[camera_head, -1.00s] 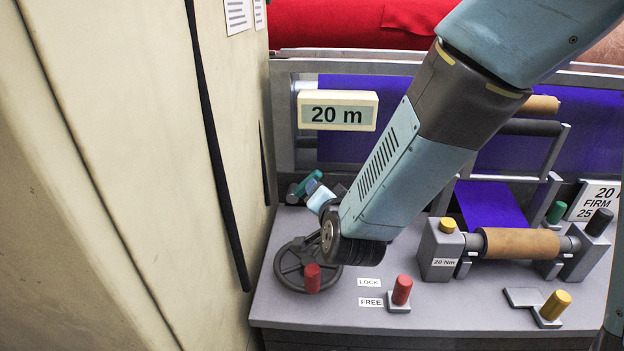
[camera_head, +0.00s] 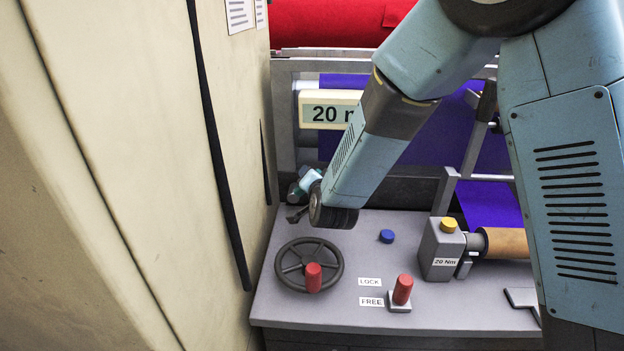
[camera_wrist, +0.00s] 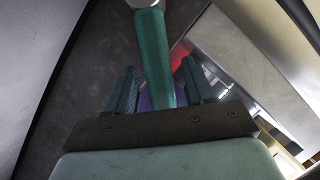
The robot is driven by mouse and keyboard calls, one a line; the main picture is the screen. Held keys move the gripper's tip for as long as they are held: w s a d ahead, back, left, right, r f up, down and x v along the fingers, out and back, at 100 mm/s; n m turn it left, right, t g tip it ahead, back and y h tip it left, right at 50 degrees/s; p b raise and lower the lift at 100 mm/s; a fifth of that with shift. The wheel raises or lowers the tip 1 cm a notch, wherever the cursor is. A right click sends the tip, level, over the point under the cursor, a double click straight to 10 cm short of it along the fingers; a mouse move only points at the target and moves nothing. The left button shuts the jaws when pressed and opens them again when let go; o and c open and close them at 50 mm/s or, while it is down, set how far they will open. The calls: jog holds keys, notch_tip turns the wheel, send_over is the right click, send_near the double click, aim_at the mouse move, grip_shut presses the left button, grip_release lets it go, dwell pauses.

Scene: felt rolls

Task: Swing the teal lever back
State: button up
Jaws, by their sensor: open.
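The teal lever (camera_wrist: 155,58) is a smooth round handle with a pale rounded end at the top edge of the wrist view. It runs between the two fingers of my gripper (camera_wrist: 159,70), which stand apart on either side with visible gaps. In the head view my gripper (camera_head: 310,180) is at the back left of the bench, low beside the cream wall. A dark teal piece of the lever (camera_head: 293,191) shows at its left; its base is mostly hidden by my gripper and wrist.
A black handwheel (camera_head: 283,267) with a red knob stands in front of my wrist. A red-handled lever (camera_head: 402,290) sits by the FREE label. A blue button (camera_head: 387,236) and a grey block with a yellow knob (camera_head: 440,250) are to the right. The cream wall (camera_head: 130,180) is close at left.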

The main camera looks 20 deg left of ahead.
grip_shut()
jog(key=shift+s+a, duration=0.1)
dwell(0.7)
